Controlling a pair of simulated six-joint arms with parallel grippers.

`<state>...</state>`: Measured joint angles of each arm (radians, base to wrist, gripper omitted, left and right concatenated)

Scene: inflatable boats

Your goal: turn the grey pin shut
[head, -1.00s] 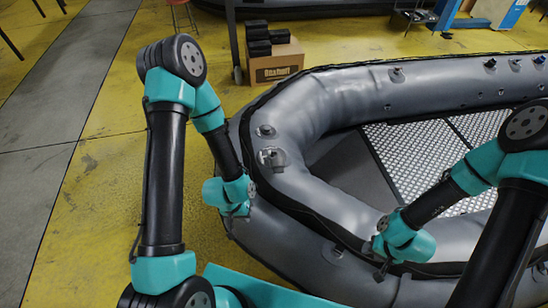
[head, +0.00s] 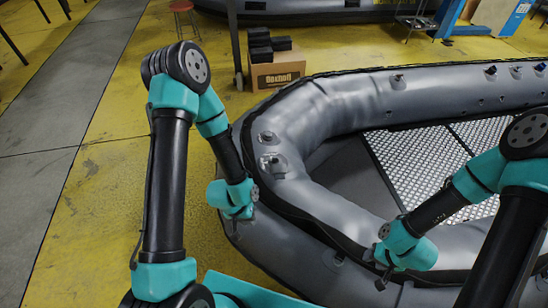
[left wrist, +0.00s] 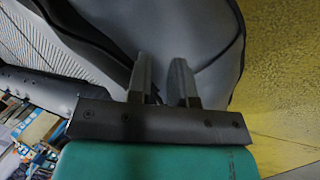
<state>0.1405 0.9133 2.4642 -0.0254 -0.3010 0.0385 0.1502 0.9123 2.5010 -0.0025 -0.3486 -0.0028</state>
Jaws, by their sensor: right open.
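The grey inflatable boat (head: 330,205) fills the right of the head view. Small grey fittings sit on its bow tube: one round fitting (head: 266,137) and a larger one with a raised part (head: 272,163). I cannot tell for sure which part is the grey pin or how it is turned. My left gripper (head: 237,220) is at the boat's outer left side, below and left of these fittings. In the left wrist view its two fingers (left wrist: 162,78) stand apart, with grey tube behind them and nothing clearly between. My right gripper (head: 382,280) is open, low over the near tube.
Another small fitting (head: 338,259) sits on the near tube, left of my right gripper. A cardboard box (head: 278,75) with black items on top stands behind the bow. The yellow floor (head: 95,190) at left is clear.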

